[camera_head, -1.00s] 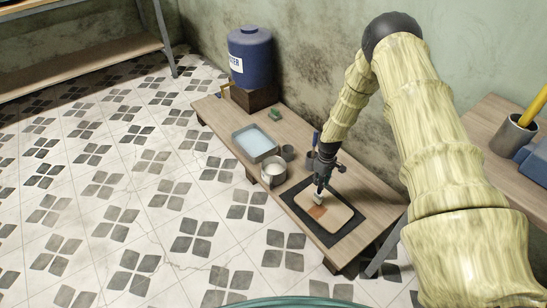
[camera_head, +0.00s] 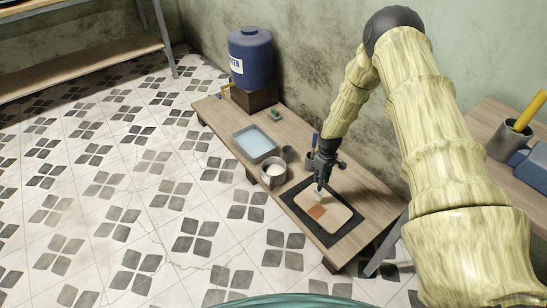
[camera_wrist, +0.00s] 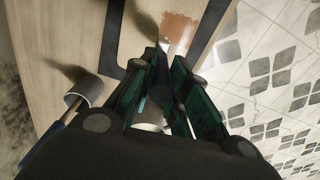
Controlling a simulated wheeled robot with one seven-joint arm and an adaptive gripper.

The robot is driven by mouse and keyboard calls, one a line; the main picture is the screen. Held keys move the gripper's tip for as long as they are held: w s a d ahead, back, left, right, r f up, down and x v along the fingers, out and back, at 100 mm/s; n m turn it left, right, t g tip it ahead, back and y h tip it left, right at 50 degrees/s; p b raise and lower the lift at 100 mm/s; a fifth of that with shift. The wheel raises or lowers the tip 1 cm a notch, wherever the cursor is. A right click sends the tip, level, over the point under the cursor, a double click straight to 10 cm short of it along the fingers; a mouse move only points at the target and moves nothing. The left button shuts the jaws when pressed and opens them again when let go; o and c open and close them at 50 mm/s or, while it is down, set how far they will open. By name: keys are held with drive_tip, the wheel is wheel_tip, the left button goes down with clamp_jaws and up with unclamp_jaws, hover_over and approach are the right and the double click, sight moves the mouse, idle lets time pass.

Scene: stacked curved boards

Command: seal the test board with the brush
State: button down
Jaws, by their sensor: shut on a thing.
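The test board (camera_head: 338,214) is a light tan panel lying on a black mat (camera_head: 346,239) at the near end of the low bench. A reddish-brown patch (camera_head: 317,211) covers part of it; the patch also shows in the wrist view (camera_wrist: 180,30). My gripper (camera_head: 322,178) is above the board's far left part, shut on the brush (camera_head: 319,194). The brush's pale head points down at the board near the patch. In the wrist view the fingers hide most of the brush, and I cannot tell whether its tip touches the board.
A metal pot (camera_head: 272,172) of pale liquid, a small grey cup (camera_head: 288,154) and a tray of bluish liquid (camera_head: 255,144) stand on the bench (camera_head: 216,116). A blue water barrel (camera_head: 250,57) sits at its far end. Another table (camera_head: 490,130) is at right.

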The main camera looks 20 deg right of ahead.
drive_tip(key=shift+r+p, duration=1.2)
drive_tip(key=shift+r, duration=0.95)
